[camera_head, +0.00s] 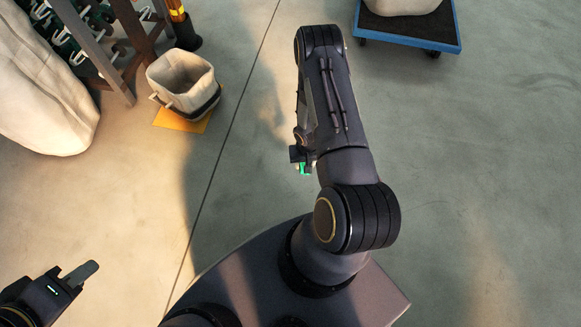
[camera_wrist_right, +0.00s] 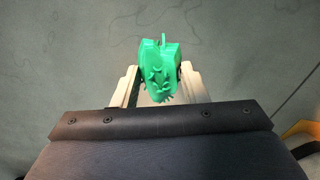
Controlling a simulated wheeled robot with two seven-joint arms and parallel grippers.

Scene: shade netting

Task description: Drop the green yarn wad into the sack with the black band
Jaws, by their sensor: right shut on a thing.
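The green yarn wad (camera_wrist_right: 160,70) is held between the two pale fingers of my right gripper (camera_wrist_right: 160,82) in the right wrist view. In the head view only a small green bit of the wad (camera_head: 304,169) shows below my right wrist; my arm hides most of that gripper. The open cream sack with the black band (camera_head: 178,78) stands upright at upper left, its dark band low around it. My right gripper is apart from it, to its lower right. My left gripper (camera_head: 82,273) is at lower left; its finger gap is not clear.
The sack stands on a yellow mat (camera_head: 182,121). A large pale sack (camera_head: 45,90) lies at far left, beside a dark rack (camera_head: 110,50). A blue-edged trolley (camera_head: 410,40) with a pale load stands at top right. The floor between is clear.

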